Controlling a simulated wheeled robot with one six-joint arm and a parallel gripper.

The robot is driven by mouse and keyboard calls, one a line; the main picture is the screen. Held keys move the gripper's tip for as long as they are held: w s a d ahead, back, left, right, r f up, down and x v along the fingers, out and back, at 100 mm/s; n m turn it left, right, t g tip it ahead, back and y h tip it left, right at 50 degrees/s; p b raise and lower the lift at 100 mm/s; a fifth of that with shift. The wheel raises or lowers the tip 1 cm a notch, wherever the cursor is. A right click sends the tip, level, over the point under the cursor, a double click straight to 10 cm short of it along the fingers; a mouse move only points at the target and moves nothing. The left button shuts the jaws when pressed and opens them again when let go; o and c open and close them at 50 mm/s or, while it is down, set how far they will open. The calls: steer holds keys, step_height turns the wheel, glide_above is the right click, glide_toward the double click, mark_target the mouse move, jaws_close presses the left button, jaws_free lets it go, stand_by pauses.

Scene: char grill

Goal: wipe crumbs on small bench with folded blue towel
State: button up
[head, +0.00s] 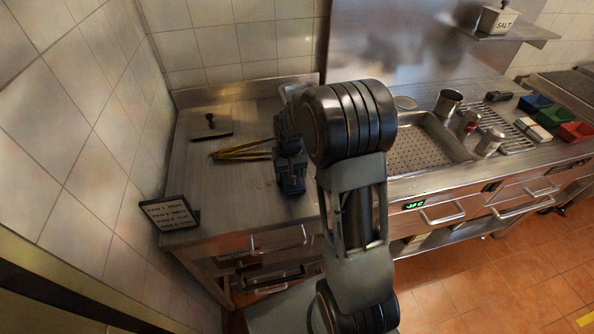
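The small steel bench (215,185) stands in the left corner against the tiled walls. A dark blue, blocky shape (292,178) is over its right part, left of my arm. It may be the folded blue towel, part of my gripper, or both; I cannot separate them clearly. My gripper (288,140) is at or just above the bench top there, partly hidden by my large wrist joint. Whether its fingers are open or shut does not show. Crumbs cannot be made out clearly; the bench right of the blue shape is hidden by my arm.
Yellow tongs (243,152) lie just left of the blue shape. A dark-handled scraper (211,129) lies behind them. A small menu sign (168,214) stands at the front left corner. The perforated tray (420,150), shakers and coloured bins are on the counter to the right.

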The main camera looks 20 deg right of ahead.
mark_target(255, 185)
steer(key=shift+w+a+f, duration=0.1)
steer(key=shift+w+a, duration=0.25)
steer(key=shift+a, duration=1.5)
steer(key=shift+w+a+f, duration=0.1)
steer(key=shift+w+a, duration=0.25)
steer(key=shift+a, duration=1.55)
steer(key=shift+w+a, duration=0.35)
steer(key=shift+a, duration=1.5)
